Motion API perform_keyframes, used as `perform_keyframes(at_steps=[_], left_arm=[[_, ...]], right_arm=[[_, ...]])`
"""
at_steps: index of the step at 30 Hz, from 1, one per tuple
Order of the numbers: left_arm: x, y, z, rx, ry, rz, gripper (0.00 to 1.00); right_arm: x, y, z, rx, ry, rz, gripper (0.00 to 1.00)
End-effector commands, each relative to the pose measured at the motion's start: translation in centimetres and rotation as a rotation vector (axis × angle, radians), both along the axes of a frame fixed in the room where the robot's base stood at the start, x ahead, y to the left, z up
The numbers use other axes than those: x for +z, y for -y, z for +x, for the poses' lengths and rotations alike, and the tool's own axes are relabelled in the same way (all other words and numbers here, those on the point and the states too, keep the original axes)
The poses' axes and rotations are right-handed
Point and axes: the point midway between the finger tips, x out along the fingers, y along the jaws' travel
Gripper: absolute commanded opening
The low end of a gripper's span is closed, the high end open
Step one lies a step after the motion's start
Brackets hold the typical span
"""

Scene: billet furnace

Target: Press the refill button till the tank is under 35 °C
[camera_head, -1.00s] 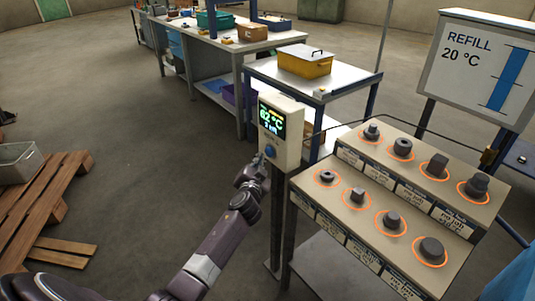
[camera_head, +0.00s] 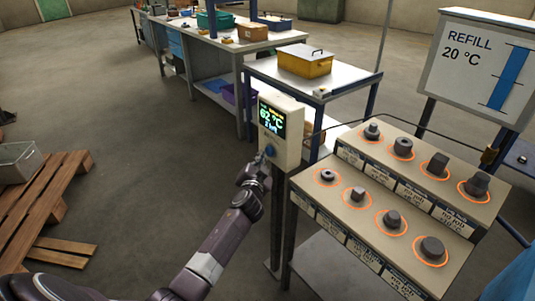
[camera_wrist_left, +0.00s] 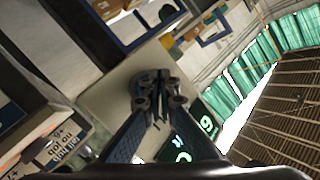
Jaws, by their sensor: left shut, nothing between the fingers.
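The control box (camera_head: 283,146) stands on a post, its display (camera_head: 271,121) reading 62 °C with a smaller line below that I cannot read surely. The blue button (camera_head: 269,150) is on its face under the display. My left gripper (camera_head: 260,162) is shut and empty, its tips at or very near the button; I cannot tell whether they touch it. In the left wrist view the closed fingertips (camera_wrist_left: 158,84) are in front of the box face and hide the button, with the display (camera_wrist_left: 190,138) partly visible below right. My right gripper is not in view.
A sign (camera_head: 478,62) reads REFILL 20 °C beside a blue bar. A stepped rack (camera_head: 340,196) with several metal parts in orange rings stands right of the post. A yellow box (camera_head: 305,61) sits on a table behind. A wooden pallet (camera_head: 40,215) lies at left; floor between is clear.

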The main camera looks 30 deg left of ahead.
Motion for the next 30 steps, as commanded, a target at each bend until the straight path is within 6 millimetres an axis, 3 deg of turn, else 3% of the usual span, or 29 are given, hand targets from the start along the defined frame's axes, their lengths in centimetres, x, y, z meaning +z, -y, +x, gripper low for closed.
perform_keyframes(at_steps=[30], left_arm=[[-0.01,0.36,0.84,0.000,0.000,-0.001,0.00]], right_arm=[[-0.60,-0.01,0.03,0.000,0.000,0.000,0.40]])
